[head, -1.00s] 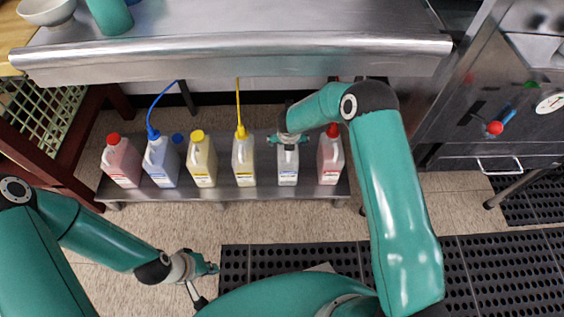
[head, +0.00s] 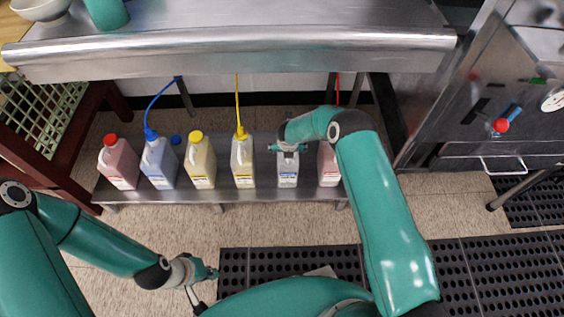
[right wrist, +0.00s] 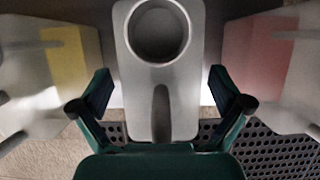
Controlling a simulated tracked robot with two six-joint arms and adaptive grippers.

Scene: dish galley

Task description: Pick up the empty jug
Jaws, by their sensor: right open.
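The empty jug (head: 288,172) is clear grey-white with a label. It stands upright on the low steel shelf, second from the right in the row. In the right wrist view the jug (right wrist: 160,90) shows its open, uncapped round neck and its handle. My right gripper (head: 287,148) is at the top of the jug. In the right wrist view my right gripper (right wrist: 163,97) is open, with one finger on each side of the jug and gaps between. My left gripper (head: 205,286) is low over the floor, away from the jugs; its jaw opening is unclear.
A pink jug (head: 329,165) stands close on the right, partly behind my arm. A pale jug with a yellow tube (head: 243,165) stands on the left, with several more jugs beyond. A steel counter (head: 230,55) overhangs the shelf (head: 225,193). Black mats (head: 480,270) cover the floor.

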